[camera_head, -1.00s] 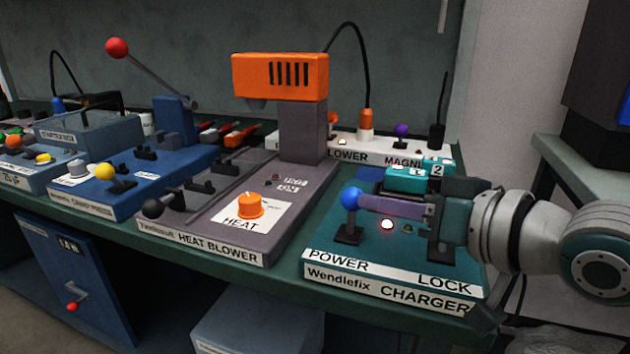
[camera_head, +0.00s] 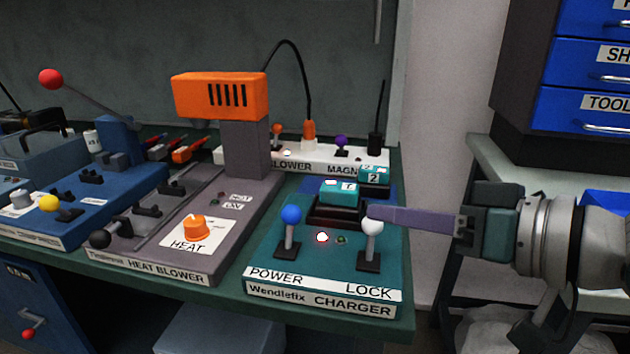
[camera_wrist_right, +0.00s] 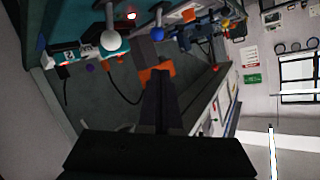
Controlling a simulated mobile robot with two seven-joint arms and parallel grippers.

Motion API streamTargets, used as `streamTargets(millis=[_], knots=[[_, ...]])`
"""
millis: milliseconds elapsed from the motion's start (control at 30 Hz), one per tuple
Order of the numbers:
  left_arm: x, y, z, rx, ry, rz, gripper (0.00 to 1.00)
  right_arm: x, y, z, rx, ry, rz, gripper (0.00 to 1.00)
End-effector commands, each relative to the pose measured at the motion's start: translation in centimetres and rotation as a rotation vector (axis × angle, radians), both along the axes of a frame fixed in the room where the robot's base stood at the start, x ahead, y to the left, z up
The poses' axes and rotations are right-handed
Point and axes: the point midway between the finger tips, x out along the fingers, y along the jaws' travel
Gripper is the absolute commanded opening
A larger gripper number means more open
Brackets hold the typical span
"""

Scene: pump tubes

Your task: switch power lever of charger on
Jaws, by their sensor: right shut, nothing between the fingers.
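The charger (camera_head: 262,272) is a teal box at the right end of the bench. Its power lever has a blue knob (camera_head: 291,214) and stands roughly upright above the POWER label. The lock lever has a white knob (camera_head: 372,225) and stands above the LOCK label. It also shows large in the right wrist view (camera_wrist_right: 114,42). My right gripper (camera_head: 375,214) is shut and empty, its purple fingers pointing left. Their tips overlap the top of the white knob; I cannot tell whether they touch. The blue knob is clear of the gripper. My left gripper is not in view.
A lit lamp (camera_head: 322,237) with a red rim and a darker green lamp (camera_head: 341,239) sit between the levers. Teal battery blocks (camera_head: 339,192) stand behind them. The heat blower (camera_head: 222,96) rises to the left. Blue drawers (camera_head: 590,63) stand at the right.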

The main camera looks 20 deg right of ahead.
Motion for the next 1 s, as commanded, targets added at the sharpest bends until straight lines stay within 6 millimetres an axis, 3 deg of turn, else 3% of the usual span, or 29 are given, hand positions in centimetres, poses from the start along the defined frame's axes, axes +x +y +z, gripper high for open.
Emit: streamTargets(millis=[200, 733, 867, 1000], knots=[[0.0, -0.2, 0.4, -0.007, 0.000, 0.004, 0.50, -1.1, -0.6, 0.7, 0.000, 0.000, 0.001, 0.00], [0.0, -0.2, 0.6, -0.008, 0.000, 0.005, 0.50, -1.3, -0.6, 0.8, -0.003, 0.004, 0.001, 0.00], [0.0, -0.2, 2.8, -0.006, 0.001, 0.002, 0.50, -2.5, 0.9, 1.4, -0.060, 0.065, 0.015, 0.00], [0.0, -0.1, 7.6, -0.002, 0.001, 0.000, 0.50, -6.1, 3.5, 2.8, -0.221, 0.220, 0.040, 0.00]])
